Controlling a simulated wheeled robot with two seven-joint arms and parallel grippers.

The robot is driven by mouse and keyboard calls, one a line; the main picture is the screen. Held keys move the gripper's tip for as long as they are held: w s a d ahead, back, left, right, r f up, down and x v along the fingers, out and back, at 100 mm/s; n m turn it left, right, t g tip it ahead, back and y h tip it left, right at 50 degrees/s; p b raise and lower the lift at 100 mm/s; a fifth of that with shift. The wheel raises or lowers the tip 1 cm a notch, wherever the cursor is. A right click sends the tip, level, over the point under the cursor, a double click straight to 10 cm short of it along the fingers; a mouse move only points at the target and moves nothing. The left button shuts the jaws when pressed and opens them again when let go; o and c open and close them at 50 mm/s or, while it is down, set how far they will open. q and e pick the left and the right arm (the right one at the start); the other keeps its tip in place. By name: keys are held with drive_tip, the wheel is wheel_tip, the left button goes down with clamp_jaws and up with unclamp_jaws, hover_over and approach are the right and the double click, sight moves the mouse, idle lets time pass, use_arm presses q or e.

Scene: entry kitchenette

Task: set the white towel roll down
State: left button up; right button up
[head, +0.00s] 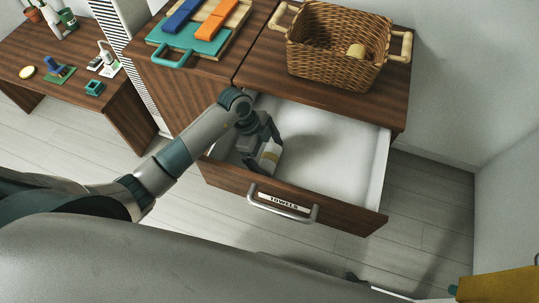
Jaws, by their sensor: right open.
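The white towel roll (269,157), with a yellowish band, is inside the open drawer (335,151) in the head view. My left gripper (263,152) reaches down into the left part of the drawer and is shut on the roll. Dark fingers hide part of the roll, and I cannot tell whether it touches the drawer floor. The drawer front carries a "TOWELS" label (284,202) and a metal handle. My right gripper (358,281) shows only as a small dark part at the bottom edge and is open, away from the drawer.
A wicker basket (326,58) stands on the cabinet above the drawer. A teal tray (196,42) with blue and orange pieces lies to its left. A lower desk (45,52) at far left holds small items. The drawer's middle and right are clear.

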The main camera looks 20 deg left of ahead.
use_arm(q)
drive_tip(key=shift+r, duration=0.15)
drive_tip(key=v, duration=1.2)
idle(0.3)
idle(0.8)
idle(0.4)
